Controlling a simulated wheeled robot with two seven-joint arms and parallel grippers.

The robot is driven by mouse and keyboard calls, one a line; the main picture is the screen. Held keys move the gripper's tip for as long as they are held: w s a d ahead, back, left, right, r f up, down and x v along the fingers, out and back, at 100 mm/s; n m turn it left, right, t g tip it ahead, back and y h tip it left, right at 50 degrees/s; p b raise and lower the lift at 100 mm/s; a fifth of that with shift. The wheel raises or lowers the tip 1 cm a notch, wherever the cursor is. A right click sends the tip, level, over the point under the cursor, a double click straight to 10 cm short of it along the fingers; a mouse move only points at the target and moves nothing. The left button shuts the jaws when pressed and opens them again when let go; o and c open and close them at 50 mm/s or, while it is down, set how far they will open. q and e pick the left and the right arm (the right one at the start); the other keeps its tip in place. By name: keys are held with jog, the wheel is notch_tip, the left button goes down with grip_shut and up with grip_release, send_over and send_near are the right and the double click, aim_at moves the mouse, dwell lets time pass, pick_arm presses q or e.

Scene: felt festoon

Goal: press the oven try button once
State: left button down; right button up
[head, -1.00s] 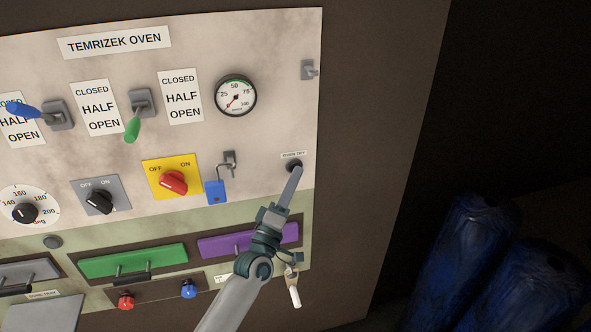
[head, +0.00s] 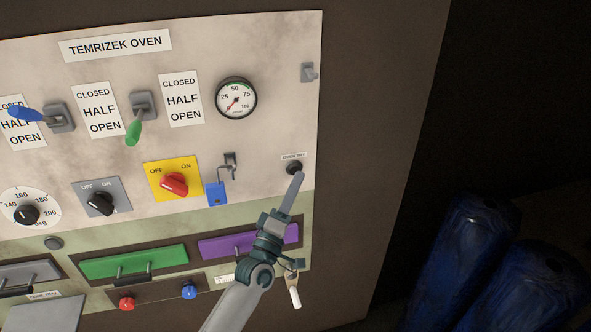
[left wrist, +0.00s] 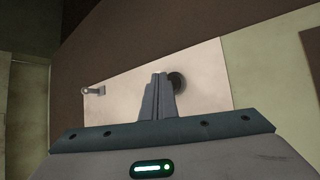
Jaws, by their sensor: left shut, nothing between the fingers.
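The oven try button (head: 294,168) is a small dark round button under a small label at the right of the oven panel. My left gripper (head: 299,175) is shut and empty, its fingertips just below and right of the button in the head view and partly overlapping its lower edge. In the left wrist view the shut fingers (left wrist: 158,78) point at the panel, and the dark button (left wrist: 177,80) shows just right of the tips, partly hidden by them. I cannot tell whether the tips touch it. My right gripper is not in view.
A blue padlock (head: 216,193) hangs on a hasp left of the button. A red knob (head: 174,184) on a yellow plate, a gauge (head: 236,97) and a purple drawer (head: 222,245) are nearby. Blue barrels (head: 470,255) stand at the right.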

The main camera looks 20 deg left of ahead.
pick_arm(q)
jog(key=shift+s+d, duration=0.1)
dwell(0.3)
jog(key=s+d, duration=0.1)
jog(key=s+d+p, duration=0.1)
jog(key=s, duration=0.2)
jog(key=shift+s+d+p, duration=0.1)
jog(key=shift+d+p, duration=0.3)
dwell(0.8)
